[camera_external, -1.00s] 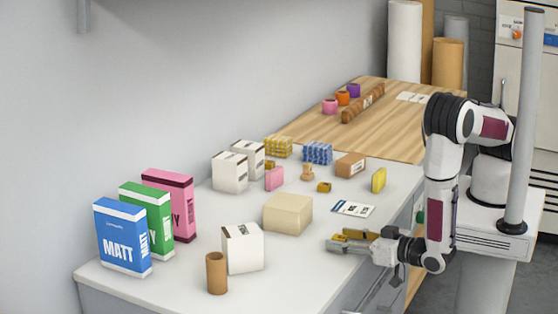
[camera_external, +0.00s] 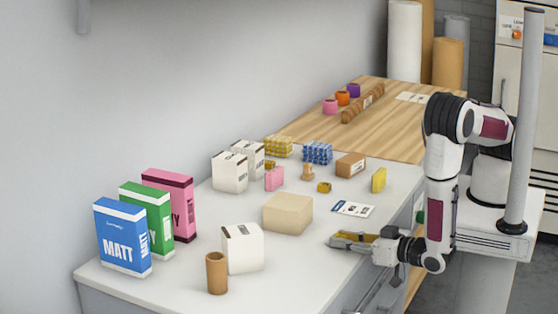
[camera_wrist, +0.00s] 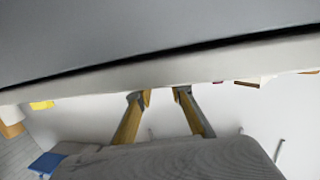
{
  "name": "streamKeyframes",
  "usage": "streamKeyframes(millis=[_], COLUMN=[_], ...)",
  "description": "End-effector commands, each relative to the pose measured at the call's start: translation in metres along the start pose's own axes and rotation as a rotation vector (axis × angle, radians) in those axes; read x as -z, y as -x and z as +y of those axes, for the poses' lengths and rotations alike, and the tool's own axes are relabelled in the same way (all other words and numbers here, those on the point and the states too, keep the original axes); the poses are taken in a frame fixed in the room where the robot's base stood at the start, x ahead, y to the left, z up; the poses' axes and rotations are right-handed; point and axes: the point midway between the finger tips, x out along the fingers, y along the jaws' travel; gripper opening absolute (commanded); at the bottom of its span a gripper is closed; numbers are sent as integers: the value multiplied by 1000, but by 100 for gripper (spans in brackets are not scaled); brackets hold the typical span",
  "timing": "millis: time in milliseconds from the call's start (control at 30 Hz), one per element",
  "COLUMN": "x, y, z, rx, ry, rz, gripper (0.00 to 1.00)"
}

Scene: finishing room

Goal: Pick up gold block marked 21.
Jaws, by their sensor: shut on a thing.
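A small gold block (camera_external: 324,187) sits on the white worktop in the outside view, well behind my gripper and apart from it. Another small gold piece (camera_external: 270,165) stands farther back by the white boxes. No number can be read on either. My gripper (camera_external: 338,241) is low over the worktop's front right edge, pointing left. Its gold-sided fingers are drawn close together on a thing that I cannot make out. In the wrist view my gripper (camera_wrist: 162,94) shows two fingers with grey tips and a narrow pale gap between them.
A cream block (camera_external: 287,213), a white box (camera_external: 242,248) and a brown tube (camera_external: 217,273) stand left of my gripper. A printed card (camera_external: 353,209) lies just behind it. A yellow block (camera_external: 379,180), a pink block (camera_external: 274,178) and a brown box (camera_external: 350,165) stand farther back.

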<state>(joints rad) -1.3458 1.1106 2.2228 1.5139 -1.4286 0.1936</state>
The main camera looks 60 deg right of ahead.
Motion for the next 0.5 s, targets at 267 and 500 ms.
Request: streamKeyframes(millis=[267,500], x=[10,29], y=[1,4], z=[-1,0], rx=[0,0], ry=[-1,-3], rz=[1,1], gripper=[0,0])
